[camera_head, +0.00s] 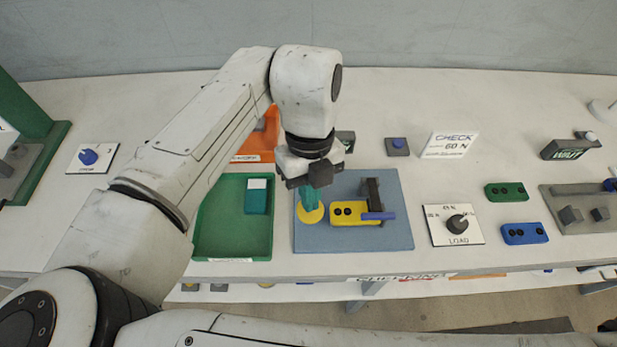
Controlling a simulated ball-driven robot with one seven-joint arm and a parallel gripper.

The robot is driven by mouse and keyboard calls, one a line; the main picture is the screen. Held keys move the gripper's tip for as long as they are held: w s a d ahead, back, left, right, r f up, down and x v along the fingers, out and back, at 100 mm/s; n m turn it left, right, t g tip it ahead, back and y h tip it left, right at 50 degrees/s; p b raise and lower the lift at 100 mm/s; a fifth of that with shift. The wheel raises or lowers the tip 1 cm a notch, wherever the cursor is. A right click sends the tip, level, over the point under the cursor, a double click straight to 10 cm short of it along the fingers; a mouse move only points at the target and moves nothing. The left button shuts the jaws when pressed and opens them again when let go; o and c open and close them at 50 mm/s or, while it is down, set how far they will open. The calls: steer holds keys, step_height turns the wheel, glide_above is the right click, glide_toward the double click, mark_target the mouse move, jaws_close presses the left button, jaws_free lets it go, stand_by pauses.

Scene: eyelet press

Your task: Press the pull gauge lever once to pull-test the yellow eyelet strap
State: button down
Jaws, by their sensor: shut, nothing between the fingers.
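The yellow eyelet strap (346,213) lies flat on the blue mat (350,243), with dark round eyelets showing. A dark upright block (373,188), apparently the pull gauge, stands behind the strap's right end. A blue bar (379,216), apparently its lever, sticks out low at the strap's right end. My gripper (312,180) points down over the mat's left part, left of the strap and apart from the lever. It is shut and empty. A teal piece (308,198) shows just under it, above a yellow disc (310,214); whether they touch my fingers I cannot tell.
A green tray (222,251) holding a teal-and-white block is left of the mat. An orange tray (258,145) is partly behind my arm. Right of the mat are a LOAD dial (458,225), a green strap (506,193) and a blue strap (524,233). A "CHECK 60 N" sign (447,145) stands behind.

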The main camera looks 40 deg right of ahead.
steer(key=shift+b+x, duration=0.4)
steer(key=shift+x, duration=0.55)
steer(key=shift+f, duration=0.1)
steer(key=shift+b+x, duration=0.55)
steer(key=shift+x, duration=0.25)
steer(key=shift+p+v, duration=1)
steer(key=shift+v, duration=0.15)
steer(key=shift+p+v, duration=2)
steer(key=shift+v, duration=0.6)
